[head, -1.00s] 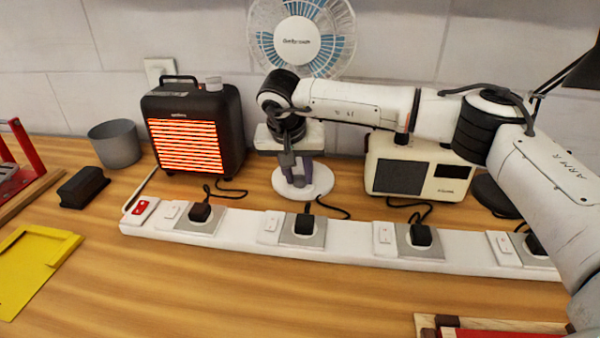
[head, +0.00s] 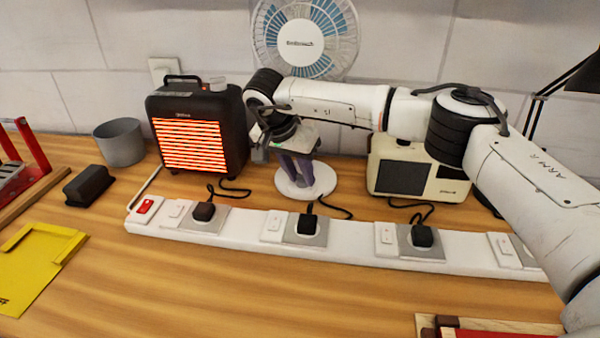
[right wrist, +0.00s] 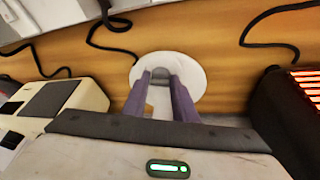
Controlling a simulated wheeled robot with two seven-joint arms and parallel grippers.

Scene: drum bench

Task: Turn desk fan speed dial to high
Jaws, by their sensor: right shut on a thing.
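The desk fan (head: 304,42) stands against the wall, with a blue-and-white bladed head and a round white base (head: 322,184). My right gripper (head: 301,190) reaches down in front of its stand, with its purple-grey fingers over the base. In the right wrist view the fingertips (right wrist: 160,78) close on a small grey dial (right wrist: 160,73) on the white base (right wrist: 196,78). The fingers hide part of the dial, and its pointer and speed marks cannot be read. My left gripper is not in view.
A glowing black heater (head: 197,128) stands left of the fan, and a cream appliance (head: 408,168) stands close on the right. A white power strip (head: 345,246) with several plugs and cables runs in front. A grey cup (head: 120,143) stands farther left.

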